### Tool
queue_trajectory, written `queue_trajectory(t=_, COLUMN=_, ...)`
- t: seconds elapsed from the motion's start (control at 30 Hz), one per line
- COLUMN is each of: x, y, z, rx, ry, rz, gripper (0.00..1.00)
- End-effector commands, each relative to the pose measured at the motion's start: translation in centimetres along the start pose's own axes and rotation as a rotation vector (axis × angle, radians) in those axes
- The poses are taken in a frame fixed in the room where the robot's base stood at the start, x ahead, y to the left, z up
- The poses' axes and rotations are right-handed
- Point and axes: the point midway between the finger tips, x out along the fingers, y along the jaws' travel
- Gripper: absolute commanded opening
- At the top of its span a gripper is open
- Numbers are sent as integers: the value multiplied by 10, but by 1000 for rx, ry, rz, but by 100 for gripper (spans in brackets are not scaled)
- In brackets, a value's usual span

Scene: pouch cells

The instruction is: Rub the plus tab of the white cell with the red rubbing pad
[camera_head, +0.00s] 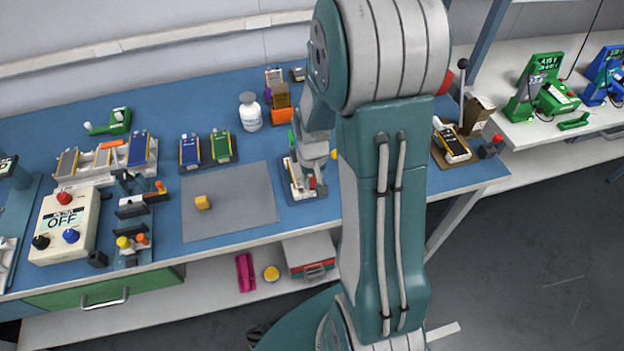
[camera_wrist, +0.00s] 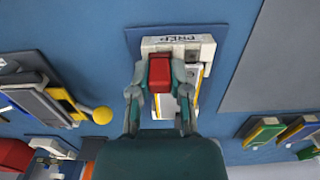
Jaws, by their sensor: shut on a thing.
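My gripper (camera_wrist: 160,88) is shut on the red rubbing pad (camera_wrist: 160,72) in the wrist view; the pad sits between the two fingertips. The pad is over the near edge of a white fixture block (camera_wrist: 205,46) marked PREP. The white cell (camera_wrist: 192,78) lies at that block, partly hidden by the pad and fingers. Its tabs cannot be made out, and I cannot tell whether the pad touches one. In the head view my arm covers much of this spot; a bit of red pad (camera_head: 313,183) shows beside the white fixture (camera_head: 291,178).
Blue and green cells (camera_head: 220,145) stand behind the mat, near a white bottle (camera_head: 250,112). A cell tray (camera_head: 453,145) sits to the right.

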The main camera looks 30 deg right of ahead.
Motion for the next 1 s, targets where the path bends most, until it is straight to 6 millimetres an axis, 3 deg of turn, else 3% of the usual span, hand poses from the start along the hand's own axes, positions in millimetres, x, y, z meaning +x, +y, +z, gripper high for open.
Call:
queue_trajectory(t=0.3, x=1, y=-13, z=0, rx=-1, ry=-1, rz=0, gripper=0)
queue_trajectory(t=0.73, x=0, y=4, z=0, rx=2, ry=-1, rz=0, gripper=0)
queue_trajectory(t=1.0, x=0, y=-4, z=0, rx=-2, ry=0, rz=0, gripper=0)
